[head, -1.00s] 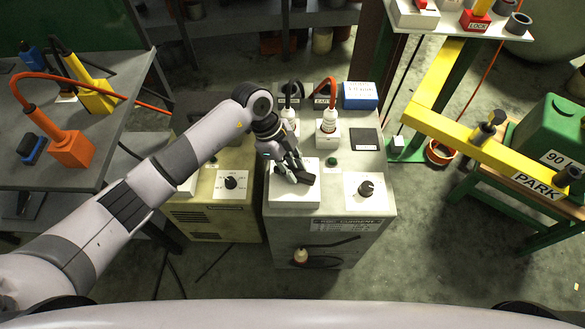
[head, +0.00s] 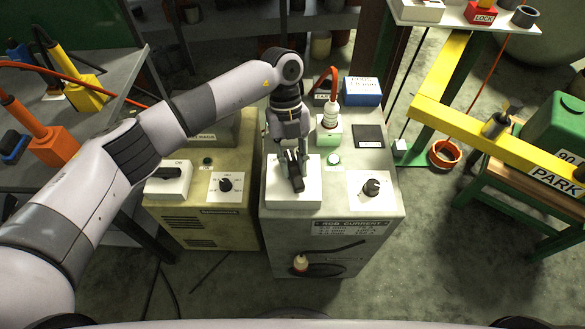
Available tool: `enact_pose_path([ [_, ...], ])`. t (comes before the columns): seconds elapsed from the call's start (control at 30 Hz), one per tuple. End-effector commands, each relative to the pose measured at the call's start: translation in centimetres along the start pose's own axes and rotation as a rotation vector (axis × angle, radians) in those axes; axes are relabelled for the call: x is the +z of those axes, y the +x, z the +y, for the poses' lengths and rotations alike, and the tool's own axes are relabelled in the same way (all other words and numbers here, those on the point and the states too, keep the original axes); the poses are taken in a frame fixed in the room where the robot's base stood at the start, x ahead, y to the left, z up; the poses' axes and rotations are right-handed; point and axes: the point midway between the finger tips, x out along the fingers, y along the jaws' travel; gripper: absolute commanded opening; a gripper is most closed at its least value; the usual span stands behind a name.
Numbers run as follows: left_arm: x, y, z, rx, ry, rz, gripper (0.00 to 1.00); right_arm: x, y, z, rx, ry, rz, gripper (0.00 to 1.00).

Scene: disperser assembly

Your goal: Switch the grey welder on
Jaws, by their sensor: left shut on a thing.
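The grey welder (head: 283,234) stands in the middle of the head view, with a "ROD CURRENT" plate on its front edge. On its top left is a white switch box (head: 312,198) with a black lever (head: 297,185). My left gripper (head: 297,180) reaches down from above and is shut on the lever, hiding much of it. The lever points roughly front to back. The round lamp (head: 333,159) right of the switch box looks bright pale green. A current knob (head: 372,187) sits to the right. My right gripper is not in view.
A beige welder (head: 200,218) stands close on the left, with its own switch (head: 169,179) and knob (head: 225,184). A blue box (head: 362,91) and a cable plug (head: 331,113) are at the grey welder's back. A yellow "PARK" beam (head: 470,126) crosses the right side.

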Motion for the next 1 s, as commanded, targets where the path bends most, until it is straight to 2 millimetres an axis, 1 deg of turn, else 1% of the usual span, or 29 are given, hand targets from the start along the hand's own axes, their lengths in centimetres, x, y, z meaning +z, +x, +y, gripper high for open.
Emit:
enact_pose_path([
  [0.03, 0.3, 0.2, -0.1, 0.013, 0.034, -0.005, 0.00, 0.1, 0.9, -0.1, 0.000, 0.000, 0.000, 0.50],
  [0.1, 0.2, 0.2, -0.1, 0.032, 0.080, -0.005, 0.00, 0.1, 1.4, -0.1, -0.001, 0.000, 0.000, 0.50],
  [0.4, 0.1, 0.1, -0.2, 0.090, 0.216, -0.003, 0.00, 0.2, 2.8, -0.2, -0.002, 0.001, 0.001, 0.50],
  [0.7, 0.0, -0.1, -0.2, 0.107, 0.263, -0.002, 0.00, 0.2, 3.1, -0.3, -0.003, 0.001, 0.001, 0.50],
  [1.0, 0.0, -0.1, -0.2, 0.108, 0.266, -0.002, 0.00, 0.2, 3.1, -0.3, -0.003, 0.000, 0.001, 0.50],
])
